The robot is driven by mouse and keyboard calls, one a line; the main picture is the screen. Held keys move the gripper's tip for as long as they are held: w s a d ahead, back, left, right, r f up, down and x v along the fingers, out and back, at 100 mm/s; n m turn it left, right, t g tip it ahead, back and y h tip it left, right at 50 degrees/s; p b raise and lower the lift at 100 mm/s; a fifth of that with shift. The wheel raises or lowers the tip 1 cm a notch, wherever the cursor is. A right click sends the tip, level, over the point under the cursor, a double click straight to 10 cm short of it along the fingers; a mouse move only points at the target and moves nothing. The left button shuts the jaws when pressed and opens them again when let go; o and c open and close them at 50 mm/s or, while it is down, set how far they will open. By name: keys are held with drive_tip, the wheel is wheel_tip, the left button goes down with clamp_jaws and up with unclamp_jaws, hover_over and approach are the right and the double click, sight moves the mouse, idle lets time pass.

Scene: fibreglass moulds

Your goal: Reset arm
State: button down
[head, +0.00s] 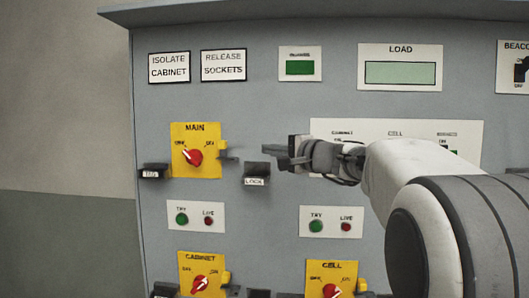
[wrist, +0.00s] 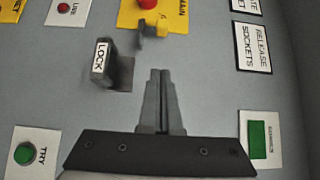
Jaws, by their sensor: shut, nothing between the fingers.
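My gripper (head: 275,156) is in front of the grey panel, just right of the MAIN switch (head: 194,157). In the wrist view its two fingers (wrist: 161,74) lie together, shut with nothing between them. The fingertips are close to the black LOCK holder (head: 256,173), which is beside them to the left in the wrist view (wrist: 103,66). I cannot tell whether they touch the panel. My white and dark arm (head: 420,200) reaches in from the right and hides part of the panel.
The panel has LOAD (head: 400,72) and RELEASE SOCKETS (head: 223,66) plates above. A TAG holder (head: 153,172) sits left of MAIN. Below are TRY and LIVE plates (head: 195,218) and yellow CABINET (head: 201,272) and CELL (head: 332,279) switches. Bare wall is at the left.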

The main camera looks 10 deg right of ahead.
drive_tip(key=s+a+f+n+g+h, duration=0.1)
drive_tip(key=s+a+f+n+g, duration=0.3)
drive_tip(key=s+f, duration=0.5)
drive_tip(key=s+a+f+n+g+h, duration=0.1)
drive_tip(key=s+a+f+n+g, duration=0.3)
drive_tip(key=s, duration=0.8)
drive_tip(key=s+d+f+n+g+h, duration=0.1)
drive_tip(key=s+d+f+n+h, duration=0.1)
drive_tip(key=s+f, duration=0.5)
drive_tip(key=s+d+f+n+g+h+p, duration=0.1)
drive_tip(key=s+d+f+n+h, duration=0.1)
drive_tip(key=s+d+f+h, duration=0.2)
drive_tip(key=s+f, duration=0.3)
drive_tip(key=s, duration=0.3)
drive_tip(key=shift+s+f+n, duration=0.2)
drive_tip(key=shift+n, duration=0.1)
drive_tip(key=c, duration=1.6)
unclamp_jaws()
drive_tip(key=shift+d, duration=0.1)
